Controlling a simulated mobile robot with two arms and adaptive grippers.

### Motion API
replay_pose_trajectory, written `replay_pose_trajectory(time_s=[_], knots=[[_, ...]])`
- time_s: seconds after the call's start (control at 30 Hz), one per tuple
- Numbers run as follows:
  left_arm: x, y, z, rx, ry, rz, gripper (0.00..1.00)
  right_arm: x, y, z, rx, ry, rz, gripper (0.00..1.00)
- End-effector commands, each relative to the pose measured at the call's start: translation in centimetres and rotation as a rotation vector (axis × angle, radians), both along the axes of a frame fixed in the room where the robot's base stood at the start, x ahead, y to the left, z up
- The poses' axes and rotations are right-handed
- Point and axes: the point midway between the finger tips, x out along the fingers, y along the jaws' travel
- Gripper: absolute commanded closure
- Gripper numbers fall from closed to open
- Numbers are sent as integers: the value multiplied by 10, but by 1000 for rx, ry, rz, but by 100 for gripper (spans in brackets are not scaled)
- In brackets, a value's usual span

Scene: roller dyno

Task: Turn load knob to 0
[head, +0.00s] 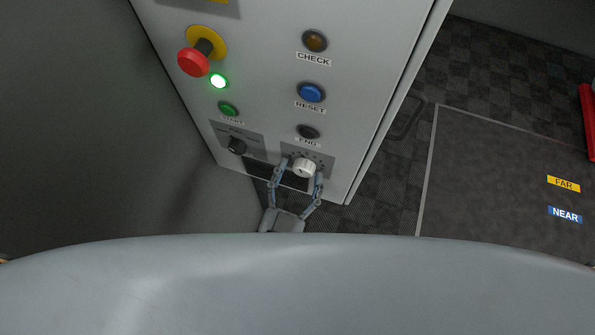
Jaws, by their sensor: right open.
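The load knob appears to be the white knob (304,168) on a small grey dial plate low on the cabinet's front panel. Its label and pointer are too small or covered to read. My right gripper (299,183) is open, with one finger on each side of the white knob. I cannot tell whether the fingers touch it. A black knob (236,146) sits on another plate to the left. My left gripper is not in view.
The grey cabinet (265,70) carries a red emergency button (193,62), a lit green lamp (218,81), a green START button (228,108), a blue RESET button (311,92) and an amber CHECK lamp (315,40). Dark floor with a mat (490,170) lies to the right.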

Motion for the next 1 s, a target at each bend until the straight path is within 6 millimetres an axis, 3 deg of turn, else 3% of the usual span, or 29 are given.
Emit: replay_pose_trajectory(time_s=[0.6, 1.0], knots=[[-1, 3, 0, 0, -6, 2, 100, -100, 37, 1, -3, 2, 1, 36], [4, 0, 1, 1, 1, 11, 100, -102, 32, 0, 5, 7, 0, 36]])
